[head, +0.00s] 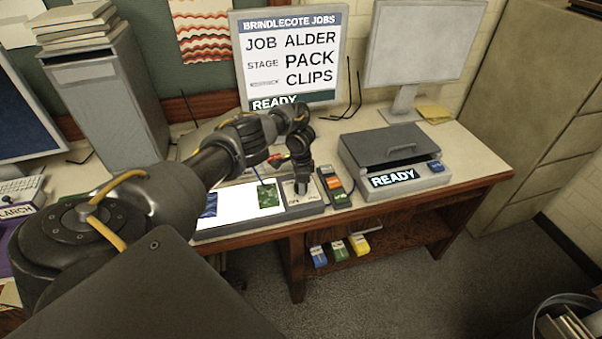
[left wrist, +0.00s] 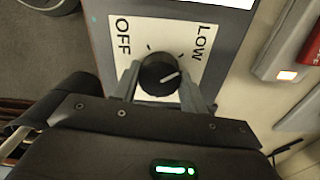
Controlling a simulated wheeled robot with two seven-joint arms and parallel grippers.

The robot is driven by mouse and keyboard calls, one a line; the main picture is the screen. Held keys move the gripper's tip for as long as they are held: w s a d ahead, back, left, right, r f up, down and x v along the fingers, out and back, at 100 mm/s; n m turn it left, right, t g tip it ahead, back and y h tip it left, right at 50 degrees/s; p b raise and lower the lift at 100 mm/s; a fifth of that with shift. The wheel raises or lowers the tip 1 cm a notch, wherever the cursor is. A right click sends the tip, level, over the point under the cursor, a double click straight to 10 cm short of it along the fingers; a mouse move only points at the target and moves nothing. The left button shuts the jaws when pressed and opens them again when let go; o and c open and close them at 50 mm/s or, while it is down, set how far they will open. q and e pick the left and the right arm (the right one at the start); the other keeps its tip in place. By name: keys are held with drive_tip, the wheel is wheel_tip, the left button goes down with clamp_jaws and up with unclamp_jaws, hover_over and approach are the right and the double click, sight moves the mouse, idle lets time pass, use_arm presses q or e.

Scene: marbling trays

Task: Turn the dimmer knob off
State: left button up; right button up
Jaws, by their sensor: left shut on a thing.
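The dimmer knob (left wrist: 158,72) is round and black with a white pointer line. It sits on a pale label plate (left wrist: 127,58) marked OFF on the left and LOW on the right in the left wrist view. The pointer aims to the right and slightly up, on the LOW side and away from OFF. My left gripper (left wrist: 161,88) is shut on the knob, one finger on each side. In the head view my left gripper (head: 301,184) reaches down to the right end of the lit panel (head: 240,207) and mostly hides the knob. My right gripper is not in view.
A dark handset with coloured labels (head: 337,187) lies just right of the panel. Beyond it is a grey box (head: 350,159) with a READY display. A job sign (head: 292,50) and a monitor (head: 425,45) stand behind. Small coloured boxes (head: 338,249) sit on the low shelf.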

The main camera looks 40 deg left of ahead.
use_arm(q)
drive_tip(key=n, duration=0.2)
drive_tip(key=n+p, duration=0.1)
drive_tip(key=shift+a+r+n+p, duration=0.1)
drive_tip(key=shift+r+n+p, duration=0.1)
drive_tip(key=shift+n+p, duration=0.15)
drive_tip(key=n, duration=0.2)
drive_tip(key=shift+f+n, duration=0.1)
drive_tip(key=shift+n, duration=0.25)
drive_tip(key=n, duration=1)
drive_tip(key=o, duration=1)
